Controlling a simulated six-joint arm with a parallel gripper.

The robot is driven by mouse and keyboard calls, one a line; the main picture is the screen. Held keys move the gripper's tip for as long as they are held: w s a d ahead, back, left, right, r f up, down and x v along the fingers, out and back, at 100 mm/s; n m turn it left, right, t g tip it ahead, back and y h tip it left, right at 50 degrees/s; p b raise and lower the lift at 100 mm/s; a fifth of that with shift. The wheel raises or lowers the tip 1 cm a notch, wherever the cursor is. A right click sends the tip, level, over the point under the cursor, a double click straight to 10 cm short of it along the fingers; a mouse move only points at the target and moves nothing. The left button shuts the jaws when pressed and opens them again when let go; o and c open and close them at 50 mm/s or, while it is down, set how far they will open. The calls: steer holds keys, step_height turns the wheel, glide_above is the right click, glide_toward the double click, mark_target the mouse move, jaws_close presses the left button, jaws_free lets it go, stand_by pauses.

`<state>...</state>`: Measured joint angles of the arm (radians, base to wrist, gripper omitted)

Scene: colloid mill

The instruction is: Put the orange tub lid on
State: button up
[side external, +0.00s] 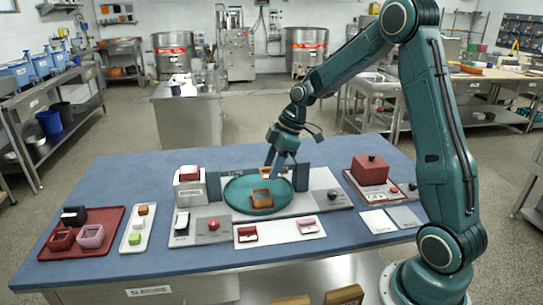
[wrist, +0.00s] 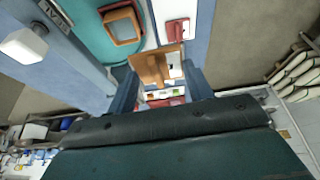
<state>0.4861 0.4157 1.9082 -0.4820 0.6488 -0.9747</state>
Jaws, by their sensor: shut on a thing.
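The orange tub (side external: 261,199) stands open on the round teal plate (side external: 240,203). It also shows in the wrist view (wrist: 122,27), at the upper left, with its hollow facing up. My gripper (side external: 272,170) is shut on an orange piece, which looks like the tub lid (side external: 266,173), and holds it above the back of the plate. In the wrist view the orange lid (wrist: 150,69) sits between my two fingers (wrist: 160,88), apart from the tub. The fingers hide part of the lid.
A red tray (side external: 82,250) with several tubs and a white tray (side external: 137,243) with small coloured pieces lie at left. A white strip (side external: 279,232) with two red-pink pieces lies in front. A red box (side external: 371,169) stands at right. Grey blocks flank the plate.

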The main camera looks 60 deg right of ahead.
steer(key=w+d+f, duration=0.3)
steer(key=w+f, duration=0.3)
steer(key=shift+d, duration=0.3)
steer(key=shift+f, duration=0.25)
steer(key=shift+f, duration=2)
steer(key=shift+f, duration=0.2)
stand_by(0.8)
steer(key=o, duration=1.3)
steer(key=shift+c, duration=0.2)
steer(key=shift+r, duration=0.1)
